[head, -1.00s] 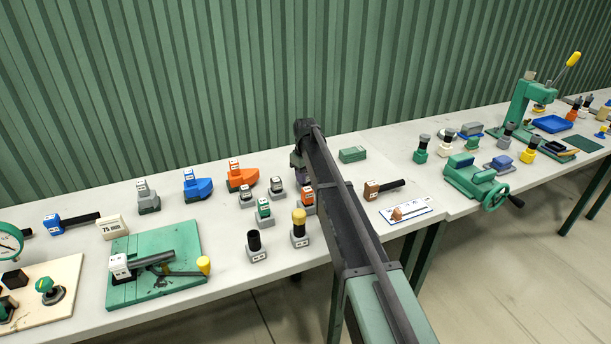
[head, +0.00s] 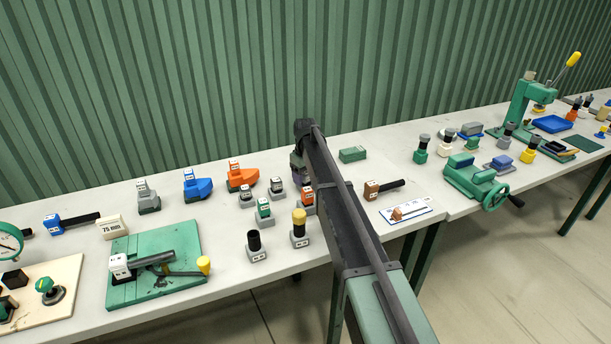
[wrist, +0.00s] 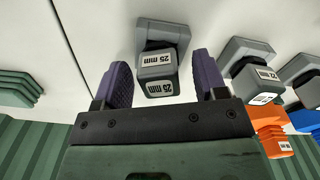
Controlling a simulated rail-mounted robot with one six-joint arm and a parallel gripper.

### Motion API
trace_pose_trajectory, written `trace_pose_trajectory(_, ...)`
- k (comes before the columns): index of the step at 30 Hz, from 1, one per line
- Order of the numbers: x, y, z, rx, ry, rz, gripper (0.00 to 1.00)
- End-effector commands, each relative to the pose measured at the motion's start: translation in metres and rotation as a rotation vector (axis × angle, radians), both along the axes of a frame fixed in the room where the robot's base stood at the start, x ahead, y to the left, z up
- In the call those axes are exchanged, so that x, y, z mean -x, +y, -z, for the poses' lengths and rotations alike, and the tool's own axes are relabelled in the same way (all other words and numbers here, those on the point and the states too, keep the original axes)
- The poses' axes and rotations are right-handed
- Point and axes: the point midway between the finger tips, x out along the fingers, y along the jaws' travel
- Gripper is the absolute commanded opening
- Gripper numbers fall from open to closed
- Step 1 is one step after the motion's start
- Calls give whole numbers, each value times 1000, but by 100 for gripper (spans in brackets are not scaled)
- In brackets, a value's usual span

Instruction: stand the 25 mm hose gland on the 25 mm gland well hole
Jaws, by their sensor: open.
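In the wrist view, the grey 25 mm hose gland (wrist: 158,88) is between my gripper's (wrist: 163,80) two purple fingers, which are open with a gap on each side. It appears to stand upright on the grey 25 mm gland well (wrist: 160,30), which also carries a 25 mm label. The hole itself is hidden under the gland. In the head view, my gripper's tip (head: 298,166) shows just left of my dark arm, which hides the gland.
A similar grey block with a 22 mm label (wrist: 250,68) stands close to the right in the wrist view. An orange piece (head: 242,176) is behind. A green block (head: 353,155) lies to the right on the bench, with clear surface around it. Several labelled fittings stand left and in front.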

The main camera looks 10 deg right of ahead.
Motion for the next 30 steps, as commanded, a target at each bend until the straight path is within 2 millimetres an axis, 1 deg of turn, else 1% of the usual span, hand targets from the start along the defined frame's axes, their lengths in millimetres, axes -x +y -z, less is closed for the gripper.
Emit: trace_pose_trajectory(30,0,0,-41,0,0,0,66)
